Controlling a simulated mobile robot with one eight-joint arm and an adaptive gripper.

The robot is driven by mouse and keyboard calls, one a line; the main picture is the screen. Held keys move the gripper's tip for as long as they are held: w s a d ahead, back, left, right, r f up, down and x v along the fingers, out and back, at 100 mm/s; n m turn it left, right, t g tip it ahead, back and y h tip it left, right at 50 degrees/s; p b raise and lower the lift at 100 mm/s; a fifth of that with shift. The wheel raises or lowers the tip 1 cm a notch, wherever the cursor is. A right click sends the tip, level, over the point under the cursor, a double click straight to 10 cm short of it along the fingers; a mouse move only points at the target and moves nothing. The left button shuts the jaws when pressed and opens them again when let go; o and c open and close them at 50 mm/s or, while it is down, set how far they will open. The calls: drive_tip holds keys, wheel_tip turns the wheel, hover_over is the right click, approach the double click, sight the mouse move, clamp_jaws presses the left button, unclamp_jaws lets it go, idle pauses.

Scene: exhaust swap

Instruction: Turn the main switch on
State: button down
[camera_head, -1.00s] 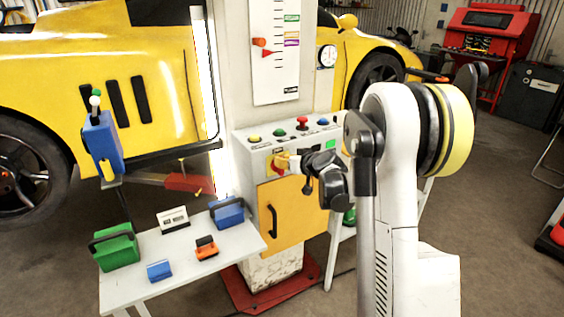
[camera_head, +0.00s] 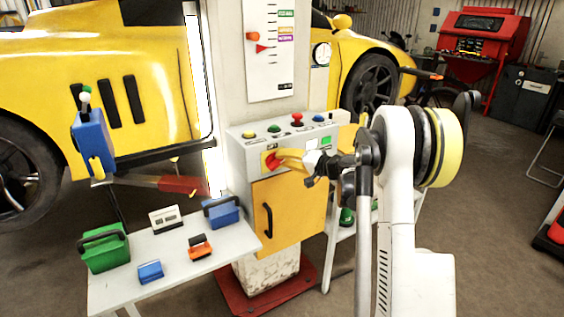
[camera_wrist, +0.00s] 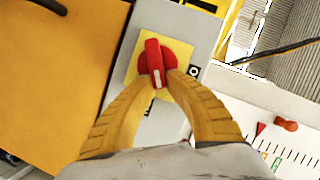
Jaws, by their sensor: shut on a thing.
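The main switch (camera_wrist: 154,62) is a red rotary knob on a yellow plate (camera_wrist: 126,68), seen close up in the wrist view. In the head view the main switch (camera_head: 271,161) sits at the left of the grey control box (camera_head: 243,150). My gripper (camera_wrist: 158,78) has yellow ribbed fingers that close on the knob's handle from both sides. In the head view my gripper (camera_head: 279,158) reaches the switch from the right. The handle's white-marked end lies between the fingertips, toward my wrist.
Yellow, green, red and blue buttons (camera_head: 297,119) line the box top, close above my gripper. A yellow door (camera_head: 290,211) with a black handle is below. A small table (camera_head: 178,262) with coloured cases stands at left. A scale panel (camera_head: 270,50) rises behind.

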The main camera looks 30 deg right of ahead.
drive_tip(key=m+b, duration=0.1)
drive_tip(key=f+m+t+y, duration=0.1)
drive_tip(key=shift+d+m+b, duration=0.2)
drive_tip(key=shift+m+b, duration=0.15)
drive_tip(key=shift+m, duration=0.05)
drive_tip(key=shift+f+m+t+b, duration=0.25)
drive_tip(key=shift+m+t+b, duration=0.25)
drive_tip(key=shift+m, duration=0.6)
drive_tip(key=c, duration=1.4)
unclamp_jaws()
drive_tip(key=shift+a+y, duration=0.1)
drive_tip(key=shift+y, duration=0.2)
drive_tip(key=v, duration=1.2)
drive_tip(key=shift+r, duration=0.1)
